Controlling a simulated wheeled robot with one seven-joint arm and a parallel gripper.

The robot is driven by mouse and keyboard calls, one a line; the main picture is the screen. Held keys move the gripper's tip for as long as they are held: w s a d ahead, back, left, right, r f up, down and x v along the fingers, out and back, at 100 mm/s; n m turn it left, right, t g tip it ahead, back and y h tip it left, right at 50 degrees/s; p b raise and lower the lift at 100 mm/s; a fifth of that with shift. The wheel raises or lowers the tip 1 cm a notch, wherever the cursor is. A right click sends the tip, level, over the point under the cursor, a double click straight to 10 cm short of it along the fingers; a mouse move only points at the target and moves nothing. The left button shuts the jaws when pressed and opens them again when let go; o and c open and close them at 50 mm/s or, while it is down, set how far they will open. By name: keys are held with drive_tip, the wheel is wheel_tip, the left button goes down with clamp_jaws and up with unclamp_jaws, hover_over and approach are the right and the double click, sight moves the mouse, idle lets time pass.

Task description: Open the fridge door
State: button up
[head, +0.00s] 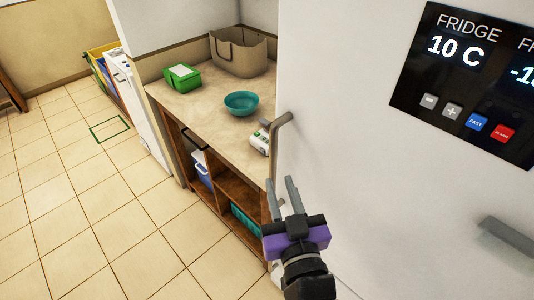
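The white fridge door (370,170) fills the right of the head view and looks shut. A grey vertical bar handle (273,150) stands out from its left edge. My gripper (282,181), with a purple and black body, is low in the middle, its two grey fingers pointing up. The fingers are apart with a gap between them, at the lower part of the handle. The lower end of the handle is partly hidden by the fingers, and I cannot tell whether they touch it.
A black display panel (465,75) and a second grey handle (510,236) are on the fridge front. Left of the fridge, a wooden counter (205,110) holds a teal bowl (241,103), a green box (182,77) and a beige basket (239,52). The tiled floor (90,210) at left is clear.

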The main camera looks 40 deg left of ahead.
sight(274, 165)
drive_tip(key=p+x, duration=0.1)
drive_tip(key=x, duration=0.6)
drive_tip(key=shift+w+a+p, duration=0.2)
drive_tip(key=shift+a+p, duration=0.05)
drive_tip(key=shift+p, duration=0.1)
clamp_jaws()
idle(1.1)
